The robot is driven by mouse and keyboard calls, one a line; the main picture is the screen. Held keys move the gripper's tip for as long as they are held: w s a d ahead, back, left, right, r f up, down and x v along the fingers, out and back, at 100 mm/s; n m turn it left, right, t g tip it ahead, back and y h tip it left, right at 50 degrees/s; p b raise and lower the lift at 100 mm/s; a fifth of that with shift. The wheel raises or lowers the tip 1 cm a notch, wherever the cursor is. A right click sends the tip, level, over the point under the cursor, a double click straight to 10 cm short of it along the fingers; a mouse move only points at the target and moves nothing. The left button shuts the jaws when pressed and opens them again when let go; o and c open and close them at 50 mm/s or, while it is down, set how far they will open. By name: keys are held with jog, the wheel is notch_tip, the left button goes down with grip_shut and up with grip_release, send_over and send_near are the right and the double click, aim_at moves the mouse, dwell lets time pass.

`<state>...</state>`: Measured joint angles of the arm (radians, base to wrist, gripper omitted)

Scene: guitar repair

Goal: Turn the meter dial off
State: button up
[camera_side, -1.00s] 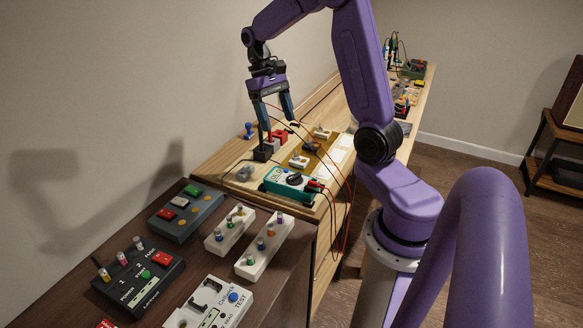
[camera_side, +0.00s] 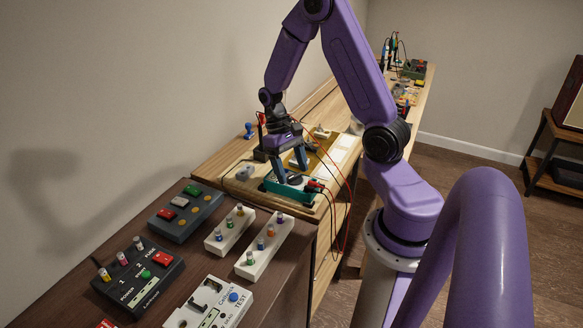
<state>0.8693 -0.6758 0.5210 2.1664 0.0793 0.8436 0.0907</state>
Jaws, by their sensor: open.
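The teal meter (camera_side: 279,187) lies on the wooden bench just past the dark table's far edge. Its dark dial (camera_side: 294,180) shows only in part on its face. My gripper (camera_side: 292,176) is right above the meter, pointing down, with its two blue-grey fingers apart, one on each side of the dial as seen here. I cannot tell whether a finger touches the dial. The dial's setting is too small to read, and the gripper hides part of the meter's face. Red plugs (camera_side: 315,187) sit at the meter's right end.
Red leads (camera_side: 345,180) loop up from the meter beside my gripper. White blocks with coloured knobs (camera_side: 265,245) and a grey button box (camera_side: 186,212) stand on the dark table in front. A blue knobbed piece (camera_side: 248,131) stands behind, near the wall.

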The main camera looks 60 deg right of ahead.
jog(key=shift+c, duration=0.3)
jog(key=c, duration=1)
jog(key=shift+m, duration=0.4)
jog(key=m, duration=0.2)
jog(key=m+t+y, duration=0.1)
jog(key=m+y, duration=0.1)
jog(key=m, duration=0.1)
jog(key=shift+s+d+m+t, duration=0.2)
jog(key=shift+d+m+t, duration=0.1)
jog(key=m, duration=0.2)
jog(key=m+t, duration=0.1)
jog(key=m, duration=0.1)
jog(key=shift+s+d+t+y, duration=0.1)
jog(key=shift+s+t+y, duration=0.1)
jog(key=shift+t+y, duration=0.15)
jog(key=shift+s+m+t, duration=0.1)
jog(key=shift+m+t, duration=0.35)
jog(key=shift+m, duration=1.15)
